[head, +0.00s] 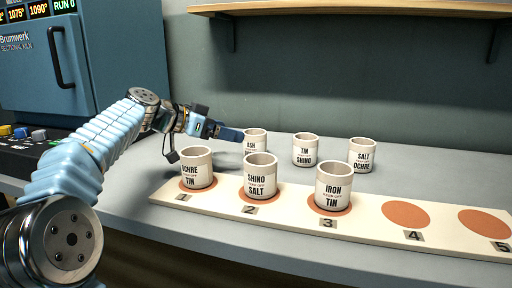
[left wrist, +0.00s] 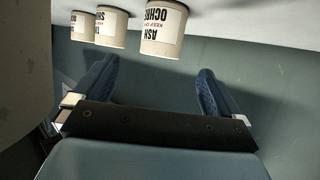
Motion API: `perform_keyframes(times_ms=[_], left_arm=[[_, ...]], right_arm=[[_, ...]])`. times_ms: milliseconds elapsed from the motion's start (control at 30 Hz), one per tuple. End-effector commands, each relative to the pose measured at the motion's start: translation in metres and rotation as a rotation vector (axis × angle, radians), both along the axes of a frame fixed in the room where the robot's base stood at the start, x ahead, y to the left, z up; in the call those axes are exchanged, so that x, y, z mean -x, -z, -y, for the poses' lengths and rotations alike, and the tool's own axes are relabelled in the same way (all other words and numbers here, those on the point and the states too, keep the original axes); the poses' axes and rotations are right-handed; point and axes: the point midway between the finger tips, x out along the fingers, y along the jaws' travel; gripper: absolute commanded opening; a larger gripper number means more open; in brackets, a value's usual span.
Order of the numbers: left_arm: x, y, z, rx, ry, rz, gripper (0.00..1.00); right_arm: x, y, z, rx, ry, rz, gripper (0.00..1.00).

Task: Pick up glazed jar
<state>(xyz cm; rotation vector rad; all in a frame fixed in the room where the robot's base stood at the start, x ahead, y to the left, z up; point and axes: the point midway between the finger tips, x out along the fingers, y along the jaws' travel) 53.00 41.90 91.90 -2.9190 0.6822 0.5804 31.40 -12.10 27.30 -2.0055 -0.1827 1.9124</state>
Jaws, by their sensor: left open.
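Several small pale jars with grey rims and printed labels are in the head view. The ochre/tin jar (head: 197,168), shino/salt jar (head: 260,176) and iron/tin jar (head: 333,187) stand upright on spots 1, 2 and 3 of a cream board (head: 372,228). Behind them stand the ash jar (head: 255,141), tin/shino jar (head: 305,150) and salt/ochre jar (head: 362,155). My left gripper (head: 238,134) is open and empty beside the ash jar, partly overlapping it. In the left wrist view the ash/ochre jar (left wrist: 163,28) is beyond the open fingers (left wrist: 160,75), not between them. My right gripper is out of view.
Spots 4 (head: 406,215) and 5 (head: 487,222) on the board are bare. A blue kiln (head: 100,60) stands at the left. A wooden shelf (head: 350,10) hangs on the back wall. The grey tabletop (head: 430,180) is clear at the right behind the board.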

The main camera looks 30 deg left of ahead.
Motion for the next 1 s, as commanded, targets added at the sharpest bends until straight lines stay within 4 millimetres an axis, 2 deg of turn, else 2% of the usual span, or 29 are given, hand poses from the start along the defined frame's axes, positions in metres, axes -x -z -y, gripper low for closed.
perform_keyframes(times_ms=[133,367,600,733,933,967,1000], left_arm=[[-0.025,0.010,0.013,0.002,0.002,-0.002,0.98],[-0.044,0.018,0.022,0.001,0.000,0.000,0.98],[-0.076,0.030,0.035,0.002,0.001,-0.002,0.98],[-0.086,0.035,0.040,0.002,-0.001,-0.001,0.98],[-0.086,0.037,0.040,0.000,-0.002,0.000,0.98],[-0.086,0.036,0.040,0.000,-0.002,0.000,0.97],[-0.086,0.036,0.040,0.000,-0.002,0.000,0.91]], right_arm=[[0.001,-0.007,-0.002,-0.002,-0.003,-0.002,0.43],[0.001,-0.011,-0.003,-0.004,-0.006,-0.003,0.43],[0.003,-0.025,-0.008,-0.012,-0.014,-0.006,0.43],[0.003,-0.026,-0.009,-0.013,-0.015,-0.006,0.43],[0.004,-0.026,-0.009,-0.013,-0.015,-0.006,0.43],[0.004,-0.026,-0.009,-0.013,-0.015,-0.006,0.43],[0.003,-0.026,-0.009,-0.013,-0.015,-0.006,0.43]])
